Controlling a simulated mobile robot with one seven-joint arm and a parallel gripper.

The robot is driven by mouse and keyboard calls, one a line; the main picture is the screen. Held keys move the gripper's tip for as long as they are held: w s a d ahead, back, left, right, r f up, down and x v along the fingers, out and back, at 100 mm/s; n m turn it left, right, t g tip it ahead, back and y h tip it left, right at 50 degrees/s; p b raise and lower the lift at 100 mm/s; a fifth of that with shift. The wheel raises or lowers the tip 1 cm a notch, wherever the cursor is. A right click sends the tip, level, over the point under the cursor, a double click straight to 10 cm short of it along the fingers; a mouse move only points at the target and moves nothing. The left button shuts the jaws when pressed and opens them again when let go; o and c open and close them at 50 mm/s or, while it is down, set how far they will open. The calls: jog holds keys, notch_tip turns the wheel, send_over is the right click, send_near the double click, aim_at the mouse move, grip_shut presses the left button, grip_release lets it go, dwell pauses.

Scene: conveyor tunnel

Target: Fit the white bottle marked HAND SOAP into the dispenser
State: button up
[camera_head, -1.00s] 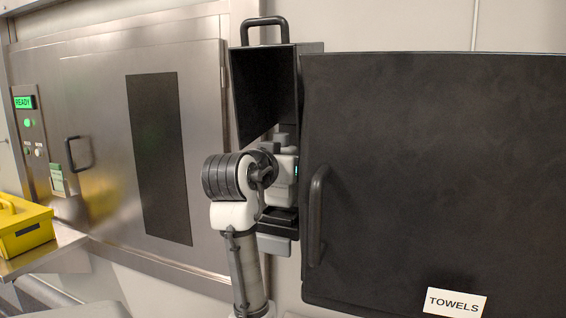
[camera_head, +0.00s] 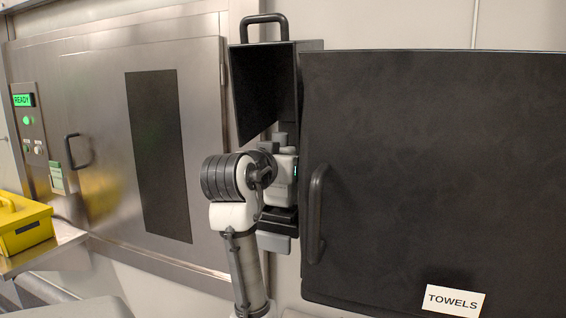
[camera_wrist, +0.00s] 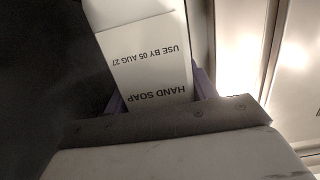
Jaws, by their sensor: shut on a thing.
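The white bottle (camera_wrist: 148,62) marked HAND SOAP fills the upper middle of the wrist view. Its label reads upside down, with a USE BY date. My gripper (camera_wrist: 158,95) is shut on it, with a purple finger showing at each side. The dispenser (camera_head: 262,90) is a dark wall box in the head view, its black cover raised and a handle on top. My wrist and gripper are in front of its lower part, below the raised cover.
A large black TOWELS cabinet (camera_head: 430,170) with a handle stands close on the right of my gripper. A steel door (camera_head: 95,130) with a dark window is on the left. A yellow box (camera_head: 24,232) rests on a shelf at the far left.

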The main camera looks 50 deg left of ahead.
jog(key=shift+f+b, duration=0.8)
jog(key=shift+f, duration=0.4)
jog(key=o, duration=1.6)
jog(key=shift+f, duration=0.1)
jog(key=b+v, duration=0.3)
jog(key=v, duration=1.1)
jog(key=shift+b, duration=0.4)
